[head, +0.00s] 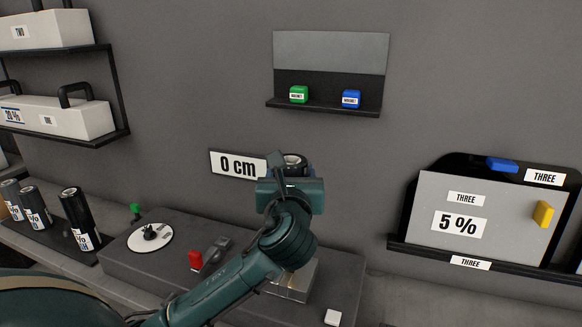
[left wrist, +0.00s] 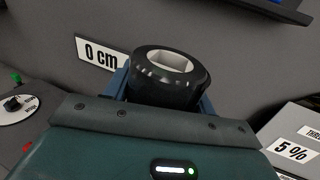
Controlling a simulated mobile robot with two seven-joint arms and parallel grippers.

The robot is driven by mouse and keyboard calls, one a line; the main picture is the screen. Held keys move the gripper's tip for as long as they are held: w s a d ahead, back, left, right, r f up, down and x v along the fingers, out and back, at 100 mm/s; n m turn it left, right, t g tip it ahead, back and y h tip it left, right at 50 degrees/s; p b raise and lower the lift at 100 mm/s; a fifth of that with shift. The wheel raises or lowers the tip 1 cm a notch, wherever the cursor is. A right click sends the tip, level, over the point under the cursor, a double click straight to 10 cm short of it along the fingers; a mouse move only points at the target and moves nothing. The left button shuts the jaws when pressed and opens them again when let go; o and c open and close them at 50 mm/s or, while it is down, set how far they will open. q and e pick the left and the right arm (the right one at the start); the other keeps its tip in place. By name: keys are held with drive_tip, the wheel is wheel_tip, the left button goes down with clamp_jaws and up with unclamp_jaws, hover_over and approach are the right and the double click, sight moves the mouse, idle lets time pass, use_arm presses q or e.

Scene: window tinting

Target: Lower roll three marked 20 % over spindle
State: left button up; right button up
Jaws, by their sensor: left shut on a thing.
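A black roll (left wrist: 168,75) with a pale square hole in its top shows in the left wrist view, upright between the fingers of my left gripper (left wrist: 163,92). Its top also shows in the head view (head: 294,160), just above my left gripper (head: 290,185). The left gripper is shut on the roll, in front of the wall and above the grey machine (head: 185,265). The roll's label is hidden, so its 20 % marking cannot be read. No spindle can be made out; the gripper and arm cover the middle of the machine. My right gripper is not in view.
A "0 cm" sign (head: 238,165) is behind the roll. The machine carries a white dial (head: 150,238) and a red switch (head: 195,259). Several rolls (head: 75,215) stand at left. A "5 %" panel (head: 485,215) is at right. A wall shelf (head: 323,106) holds green and blue magnets.

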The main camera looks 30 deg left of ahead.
use_arm(q)
drive_tip(key=shift+f, duration=0.65)
drive_tip(key=shift+f+b, duration=0.5)
drive_tip(key=shift+f, duration=0.15)
drive_tip(key=shift+f+b, duration=0.5)
drive_tip(key=shift+f, duration=0.65)
drive_tip(key=shift+f+b, duration=0.35)
drive_tip(key=shift+f, duration=0.5)
drive_tip(key=shift+f+b, duration=0.4)
drive_tip(key=shift+f, duration=0.8)
drive_tip(key=shift+f+b, duration=0.3)
drive_tip(key=shift+f, duration=1.05)
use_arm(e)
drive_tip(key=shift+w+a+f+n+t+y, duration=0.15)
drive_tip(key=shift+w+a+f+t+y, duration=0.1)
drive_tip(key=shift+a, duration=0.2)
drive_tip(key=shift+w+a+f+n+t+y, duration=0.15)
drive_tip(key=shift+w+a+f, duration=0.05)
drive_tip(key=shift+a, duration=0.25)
use_arm(q)
drive_tip(key=shift+f, duration=0.2)
